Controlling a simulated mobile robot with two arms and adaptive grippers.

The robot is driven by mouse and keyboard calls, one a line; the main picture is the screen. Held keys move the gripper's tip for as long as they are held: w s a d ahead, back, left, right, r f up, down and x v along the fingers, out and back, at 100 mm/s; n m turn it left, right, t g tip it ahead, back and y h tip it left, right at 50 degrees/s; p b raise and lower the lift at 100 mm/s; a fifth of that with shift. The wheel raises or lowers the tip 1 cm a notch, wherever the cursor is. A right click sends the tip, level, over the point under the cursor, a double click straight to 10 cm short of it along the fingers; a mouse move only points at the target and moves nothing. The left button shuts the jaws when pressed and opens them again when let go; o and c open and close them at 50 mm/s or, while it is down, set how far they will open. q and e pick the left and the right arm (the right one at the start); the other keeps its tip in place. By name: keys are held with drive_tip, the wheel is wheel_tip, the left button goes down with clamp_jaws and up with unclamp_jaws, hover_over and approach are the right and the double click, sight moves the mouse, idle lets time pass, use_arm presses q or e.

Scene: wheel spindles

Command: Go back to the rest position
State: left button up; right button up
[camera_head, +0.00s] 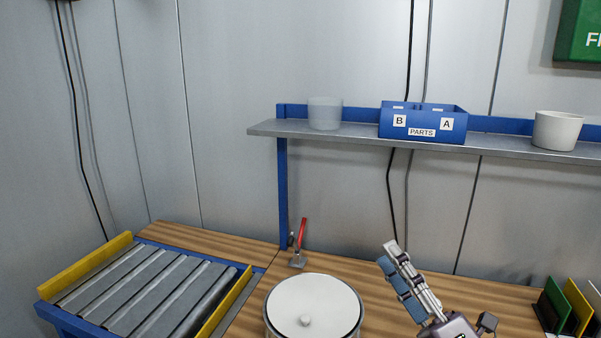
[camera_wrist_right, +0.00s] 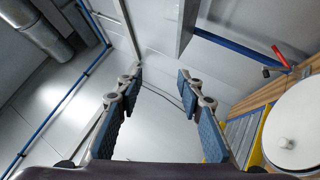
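My right gripper (camera_head: 389,255) rises from the lower edge of the head view, to the right of the white round disc (camera_head: 315,306), with its fingers pointing up and slightly left. In the right wrist view the same gripper (camera_wrist_right: 160,84) has its two blue-padded fingers apart. Nothing is between them; only wall and ceiling show behind. My left gripper is in neither view.
A roller conveyor (camera_head: 150,287) with yellow rails stands at the left. A red-handled tool (camera_head: 301,238) is on the wooden table (camera_head: 208,234). Above is a grey shelf (camera_head: 350,142) with the blue parts bin (camera_head: 437,120) and two cups. Coloured panels (camera_head: 577,308) stand at the right.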

drive_tip(key=s+d+f+m+g+h, duration=0.2)
drive_tip(key=d+f+m+h, duration=0.2)
drive_tip(key=f+m, duration=0.35)
drive_tip(key=s+d+f+m+g+h, duration=0.2)
drive_tip(key=d+f+m+g+h, duration=0.1)
drive_tip(key=f+m+h, duration=0.4)
drive_tip(key=s+d+f+m+g+h, duration=0.2)
drive_tip(key=d+f+m, duration=0.25)
drive_tip(key=f, duration=0.35)
drive_tip(key=s+a+f+m+g+y, duration=0.1)
drive_tip(key=s+a+f+m+g, duration=0.3)
drive_tip(key=s+f, duration=0.6)
drive_tip(key=s+a+f+m+g+y, duration=0.25)
drive_tip(key=s+f+g, duration=0.4)
drive_tip(key=s, duration=0.55)
wheel_tip(320, 180, down, 31)
drive_tip(key=s+n+b, duration=0.1)
drive_tip(key=s+b, duration=0.1)
drive_tip(key=b, duration=0.4)
drive_tip(key=s+d+f+g+b, duration=0.2)
drive_tip(key=s+f+b, duration=0.2)
drive_tip(key=s+f, duration=1.2)
wheel_tip(320, 180, down, 4)
drive_tip(key=shift+s+d+f+h, duration=0.15)
drive_tip(key=shift+s+d+h, duration=0.05)
drive_tip(key=shift+s+h, duration=0.2)
